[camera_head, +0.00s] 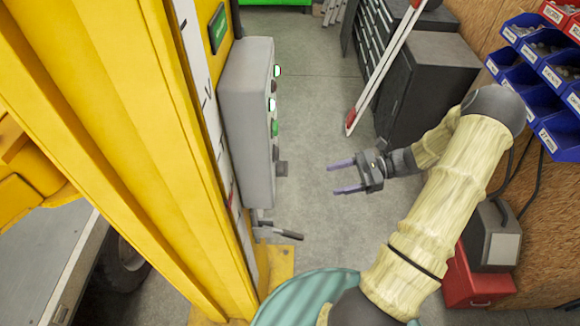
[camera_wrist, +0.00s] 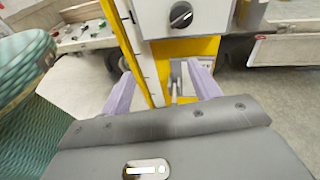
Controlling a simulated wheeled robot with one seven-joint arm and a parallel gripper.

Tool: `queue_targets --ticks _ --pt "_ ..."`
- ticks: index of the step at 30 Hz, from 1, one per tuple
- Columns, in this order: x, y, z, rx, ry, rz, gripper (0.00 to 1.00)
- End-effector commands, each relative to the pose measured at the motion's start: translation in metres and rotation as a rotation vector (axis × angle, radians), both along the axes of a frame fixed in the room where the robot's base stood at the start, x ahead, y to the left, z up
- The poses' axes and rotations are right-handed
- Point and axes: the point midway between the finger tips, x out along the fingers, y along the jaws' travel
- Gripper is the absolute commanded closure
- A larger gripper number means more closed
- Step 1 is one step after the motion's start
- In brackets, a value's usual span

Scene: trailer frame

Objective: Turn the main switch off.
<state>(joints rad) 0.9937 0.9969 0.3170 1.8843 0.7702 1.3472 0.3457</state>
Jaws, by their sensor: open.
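A grey control box (camera_head: 246,120) is mounted on the yellow post, with buttons and lamps along its right-facing side in the head view. A dark knob (camera_head: 282,168) sticks out low on that side. In the wrist view, it is a black rotary knob (camera_wrist: 181,14) with a pale mark, on the box's light face (camera_wrist: 215,18) at the top. Which control is the main switch is not labelled legibly. My gripper (camera_head: 331,179) is open and empty, to the right of the box and apart from it. Its two purple fingers point toward the post; the knob lies beyond them.
A lever with a dark handle (camera_head: 285,233) juts from the yellow post (camera_head: 130,110) below the box. A dark cabinet (camera_head: 425,85), blue bins (camera_head: 530,65) and a red box (camera_head: 470,280) stand at the right. Bare floor lies between box and gripper.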

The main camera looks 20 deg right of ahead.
Motion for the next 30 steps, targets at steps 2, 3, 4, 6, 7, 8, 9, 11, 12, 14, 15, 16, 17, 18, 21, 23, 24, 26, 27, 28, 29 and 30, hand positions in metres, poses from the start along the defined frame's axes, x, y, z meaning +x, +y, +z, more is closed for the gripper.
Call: queue_targets --ticks 2,3,4,6,7,8,9,11,12,14,15,16,17,18,21,23,24,26,27,28,29,30 --pt "0.004 -0.022 0.001 0.111 0.004 -0.092 0.38" --pt "0.006 -0.029 0.002 0.153 0.003 -0.123 0.38" --pt "0.007 -0.034 0.003 0.177 0.002 -0.142 0.38" --pt "0.008 -0.041 0.004 0.215 0.000 -0.169 0.38" --pt "0.009 -0.042 0.004 0.223 -0.001 -0.174 0.38" --pt "0.009 -0.043 0.004 0.229 -0.001 -0.176 0.38" --pt "0.009 -0.043 0.004 0.231 -0.001 -0.176 0.38" --pt "0.009 -0.042 0.004 0.230 -0.001 -0.175 0.38" --pt "0.009 -0.043 0.004 0.229 -0.001 -0.176 0.38" --pt "0.008 -0.044 0.004 0.228 -0.001 -0.179 0.38" --pt "0.008 -0.045 0.004 0.227 -0.002 -0.181 0.38" --pt "0.008 -0.045 0.004 0.227 -0.002 -0.182 0.38" --pt "0.008 -0.045 0.004 0.227 -0.002 -0.183 0.38" --pt "0.008 -0.045 0.005 0.227 -0.001 -0.183 0.38" --pt "0.010 -0.039 0.005 0.228 -0.001 -0.180 0.38" --pt "0.012 -0.032 0.006 0.229 0.000 -0.178 0.38" --pt "0.013 -0.027 0.007 0.228 -0.001 -0.178 0.38" --pt "0.016 -0.018 0.008 0.229 0.000 -0.176 0.38" --pt "0.018 -0.011 0.008 0.228 0.001 -0.174 0.38" --pt "0.020 -0.006 0.008 0.229 0.000 -0.173 0.38" --pt "0.022 -0.001 0.008 0.228 0.000 -0.174 0.38" --pt "0.024 0.006 0.008 0.228 0.002 -0.175 0.38"
